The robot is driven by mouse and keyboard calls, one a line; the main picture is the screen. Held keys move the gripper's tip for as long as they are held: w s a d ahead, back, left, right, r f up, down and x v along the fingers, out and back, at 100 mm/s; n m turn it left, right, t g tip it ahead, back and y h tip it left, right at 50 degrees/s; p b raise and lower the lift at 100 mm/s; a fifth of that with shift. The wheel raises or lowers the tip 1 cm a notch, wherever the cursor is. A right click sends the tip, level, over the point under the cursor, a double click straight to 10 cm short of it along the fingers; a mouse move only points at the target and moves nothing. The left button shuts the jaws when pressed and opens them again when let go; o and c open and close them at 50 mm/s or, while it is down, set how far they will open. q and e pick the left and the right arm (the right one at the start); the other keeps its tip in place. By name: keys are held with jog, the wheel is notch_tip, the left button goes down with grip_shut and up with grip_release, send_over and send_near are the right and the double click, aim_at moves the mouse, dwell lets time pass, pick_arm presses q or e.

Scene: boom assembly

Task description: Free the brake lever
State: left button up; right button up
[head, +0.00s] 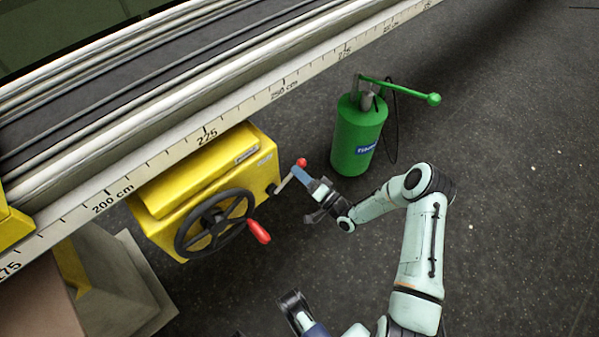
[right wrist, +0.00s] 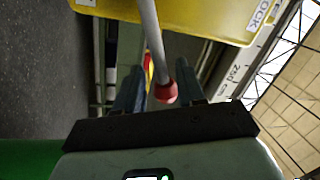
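The brake lever (head: 287,180) is a short grey rod with a red ball knob (head: 301,162), on the right end of a yellow box (head: 215,165). In the right wrist view the rod (right wrist: 150,35) comes down from the top, and its red knob (right wrist: 167,93) shows between my fingers. My right gripper (head: 304,178) is open at the lever, its blue fingers (right wrist: 160,90) apart with visible gaps beside the knob. Whether they touch the rod is unclear.
A black handwheel (head: 214,225) with a red handle (head: 259,231) is on the box front, left of my right gripper. A green pump canister (head: 356,140) stands close behind it. A rail with a centimetre scale (head: 150,172) runs above the box. The floor at right is clear.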

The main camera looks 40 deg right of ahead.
pick_arm(q)
jog(key=r+p, duration=0.1)
jog(key=d+r+p, duration=0.1)
jog(key=r, duration=0.1)
jog(key=shift+w+d, duration=0.1)
jog(key=shift+w, duration=0.1)
pick_arm(e)
jog(key=v, duration=1.3)
